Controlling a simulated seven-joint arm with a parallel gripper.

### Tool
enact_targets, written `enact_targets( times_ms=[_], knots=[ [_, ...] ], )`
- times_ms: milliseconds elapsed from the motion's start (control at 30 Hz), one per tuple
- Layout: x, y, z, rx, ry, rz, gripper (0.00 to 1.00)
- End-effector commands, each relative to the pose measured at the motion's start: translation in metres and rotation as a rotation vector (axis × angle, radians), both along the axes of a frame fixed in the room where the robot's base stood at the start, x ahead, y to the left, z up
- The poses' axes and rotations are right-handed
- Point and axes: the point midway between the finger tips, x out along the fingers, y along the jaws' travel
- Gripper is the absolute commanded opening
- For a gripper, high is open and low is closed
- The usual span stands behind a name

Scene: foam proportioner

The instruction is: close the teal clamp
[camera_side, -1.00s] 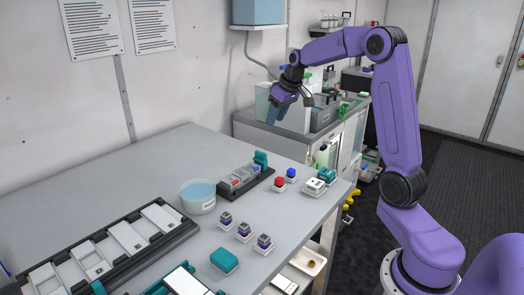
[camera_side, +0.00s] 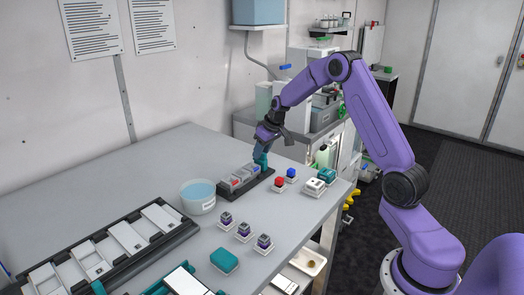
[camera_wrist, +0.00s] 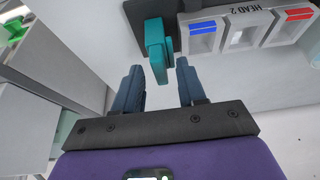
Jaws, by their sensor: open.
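The teal clamp (camera_side: 261,160) stands upright at the far end of a small dark fixture (camera_side: 231,194) holding several modules. In the wrist view the clamp (camera_wrist: 155,42) shows as a teal lever at the top centre, with its lower end between my fingers in the picture. My gripper (camera_side: 264,143) is directly above the clamp, pointing down. In the wrist view my gripper (camera_wrist: 158,76) is open, with one dark blue finger on each side of the lever end. I cannot tell whether either finger touches it.
Modules with blue (camera_wrist: 202,28) and red (camera_wrist: 298,14) strips sit beside the clamp. A tub of blue liquid (camera_side: 198,196), a red button (camera_side: 279,183) and a blue button (camera_side: 291,174) stand nearby. A long dark rack (camera_side: 125,243) lies front left. The table behind is clear.

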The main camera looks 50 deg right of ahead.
Motion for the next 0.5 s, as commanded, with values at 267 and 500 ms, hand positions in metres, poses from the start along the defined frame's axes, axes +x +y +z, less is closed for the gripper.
enact_targets(
  times_ms=[267, 500],
  knots=[
    [0.001, 0.0, -0.0025, 0.0, 0.0, 0.0, 0.4],
    [0.001, 0.0001, -0.0023, 0.0, 0.0, 0.0, 0.0]
  ],
)
